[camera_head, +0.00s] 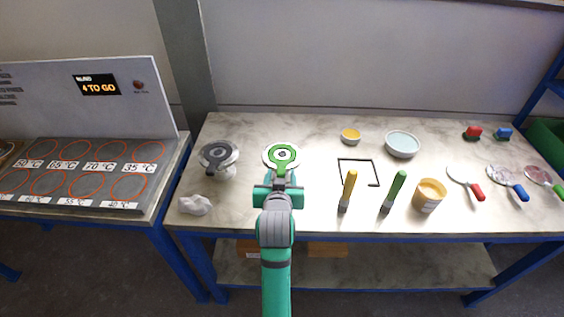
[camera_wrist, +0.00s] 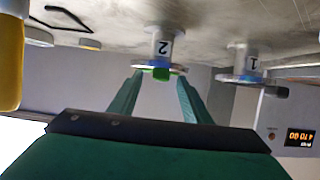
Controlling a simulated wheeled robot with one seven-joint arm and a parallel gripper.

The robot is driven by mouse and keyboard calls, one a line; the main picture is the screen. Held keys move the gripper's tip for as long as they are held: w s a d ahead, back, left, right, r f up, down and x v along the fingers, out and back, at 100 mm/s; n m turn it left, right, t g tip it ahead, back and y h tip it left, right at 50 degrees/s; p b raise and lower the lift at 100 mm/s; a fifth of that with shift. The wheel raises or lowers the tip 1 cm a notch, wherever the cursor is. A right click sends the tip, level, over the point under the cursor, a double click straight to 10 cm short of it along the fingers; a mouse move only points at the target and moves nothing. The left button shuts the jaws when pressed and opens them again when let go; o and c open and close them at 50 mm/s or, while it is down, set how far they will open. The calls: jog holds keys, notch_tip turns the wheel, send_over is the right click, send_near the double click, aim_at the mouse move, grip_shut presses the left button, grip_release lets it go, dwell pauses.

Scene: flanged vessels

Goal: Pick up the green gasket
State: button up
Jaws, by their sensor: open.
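The green gasket (camera_head: 273,158) is a flat ring with a tab, lying on the pale round flange of a vessel (camera_head: 267,152) in the head view. The tab points toward my gripper (camera_head: 283,181). The wrist view appears upside down. There the gasket shows as a small green piece (camera_wrist: 161,73) at the flange of the vessel marked 2 (camera_wrist: 160,45). My gripper (camera_wrist: 159,80) is open, its two green fingers apart with the tab lying between their tips in the picture. Whether they reach around it in depth I cannot tell. Nothing is held.
A vessel marked 1 (camera_wrist: 244,60) with a dark grey ring (camera_head: 218,154) stands to the left. A crumpled white cloth (camera_head: 195,205) lies in front of it. To the right are a black square outline (camera_head: 376,172), yellow (camera_head: 349,188) and green (camera_head: 395,190) handled tools, bowls and a tub (camera_head: 428,197).

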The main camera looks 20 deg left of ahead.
jog(key=shift+w+a+f, duration=0.25)
jog(key=shift+w, duration=0.3)
grip_shut()
jog(key=shift+r, duration=0.1)
